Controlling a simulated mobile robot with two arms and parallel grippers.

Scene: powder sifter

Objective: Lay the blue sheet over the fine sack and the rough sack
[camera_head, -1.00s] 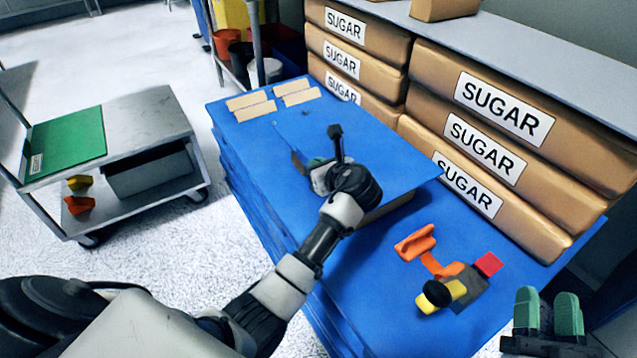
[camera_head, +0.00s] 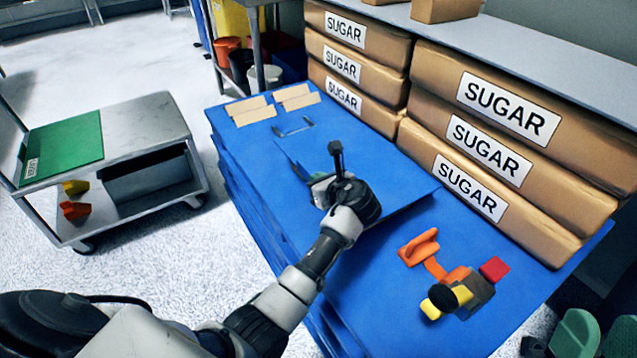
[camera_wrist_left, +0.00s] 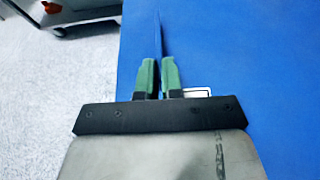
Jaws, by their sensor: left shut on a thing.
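The blue sheet (camera_head: 385,180) lies low over the blue stacked surface, its right corner reaching toward the sugar sacks. My left gripper (camera_head: 322,185) is shut on the sheet's near edge. In the left wrist view, the green fingers (camera_wrist_left: 158,75) close on the thin blue edge, with blue sheet (camera_wrist_left: 240,60) to the right. I see no fine sack or rough sack by name; whatever lies under the sheet is hidden. My right gripper (camera_head: 602,335) is partly cut off at the lower right corner, its green fingers apart and nothing seen between them.
Large sugar sacks (camera_head: 495,150) are stacked behind. Small tan blocks (camera_head: 255,110) lie at the far left end of the blue surface. Orange, yellow, red and black tools (camera_head: 460,290) lie at its near right. A grey cart (camera_head: 150,130) with a green board stands left.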

